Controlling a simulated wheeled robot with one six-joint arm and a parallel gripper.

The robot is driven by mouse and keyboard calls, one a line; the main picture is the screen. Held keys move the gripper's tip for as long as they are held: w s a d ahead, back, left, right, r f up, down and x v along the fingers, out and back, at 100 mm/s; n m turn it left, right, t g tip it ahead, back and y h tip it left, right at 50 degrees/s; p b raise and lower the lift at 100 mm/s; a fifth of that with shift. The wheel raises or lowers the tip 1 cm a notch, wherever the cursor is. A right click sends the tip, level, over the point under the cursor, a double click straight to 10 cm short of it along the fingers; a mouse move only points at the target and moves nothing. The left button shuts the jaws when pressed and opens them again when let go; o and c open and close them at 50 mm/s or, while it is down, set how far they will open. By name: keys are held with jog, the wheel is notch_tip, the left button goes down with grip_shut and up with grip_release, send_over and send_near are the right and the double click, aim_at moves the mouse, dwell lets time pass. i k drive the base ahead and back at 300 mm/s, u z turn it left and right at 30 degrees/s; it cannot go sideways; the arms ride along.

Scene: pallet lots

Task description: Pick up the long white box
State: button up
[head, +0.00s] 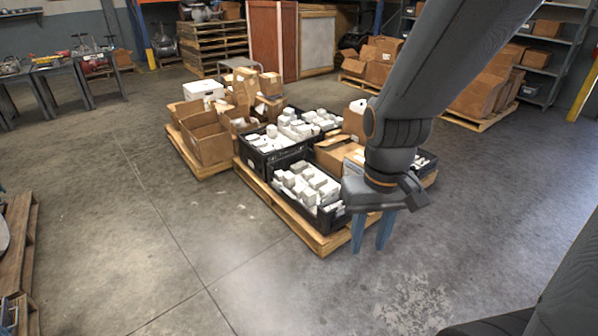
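Several small white boxes (309,188) lie jumbled in a black crate (285,211) at the pallet's front corner. More white boxes (299,128) fill the black crates behind it. At this size I cannot tell which one is the long white box. A larger white box (203,90) sits among the cartons at the left back. My gripper (369,250) points down in front of the pallet, to the right of the front crate in the picture. Its two blue fingers are apart, with only floor visible between them. My arm hides part of the load behind it.
The crates stand on a wooden pallet (322,243), with an open brown carton (206,140) on a pallet to the left. Cartons on another pallet (478,121) and grey shelves (552,58) stand at the back right. The concrete floor in front is clear.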

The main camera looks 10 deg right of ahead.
aim_at(295, 169)
jog(key=k, duration=0.65)
jog(key=u, duration=0.6)
jog(key=i, duration=1.25)
jog(key=u, duration=0.65)
jog(key=i, duration=1.8)
jog(key=z, duration=0.55)
jog(key=i, duration=1.05)
jog(key=z, duration=1.5)
jog(key=i, duration=0.75)
jog(key=z, duration=0.6)
